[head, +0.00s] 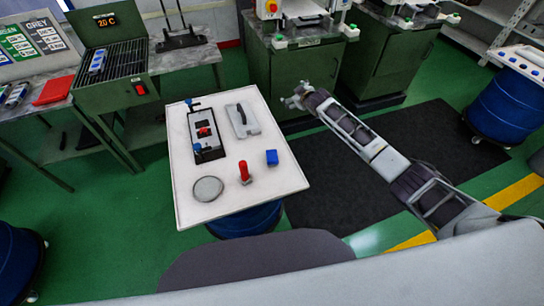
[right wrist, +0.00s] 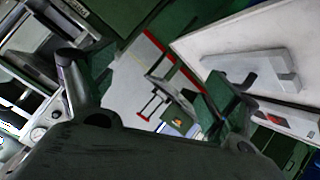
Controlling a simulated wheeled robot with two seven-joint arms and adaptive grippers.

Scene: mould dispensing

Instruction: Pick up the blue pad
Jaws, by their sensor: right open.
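My right gripper (head: 293,101) is open and empty, just beyond the table's far right corner and apart from the pad. In the right wrist view its fingers (right wrist: 155,85) are spread, with the white tabletop (right wrist: 215,50) to the right. The blue pad is not clear in that view. My left gripper is not in view.
The table also holds a red-handled stamp (head: 244,172), a round grey disc (head: 208,189), a grey plate with a handle (head: 243,121) and a black-framed fixture (head: 205,137). Green machine cabinets (head: 300,80) stand behind. A dark mat (head: 350,160) covers the floor at right.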

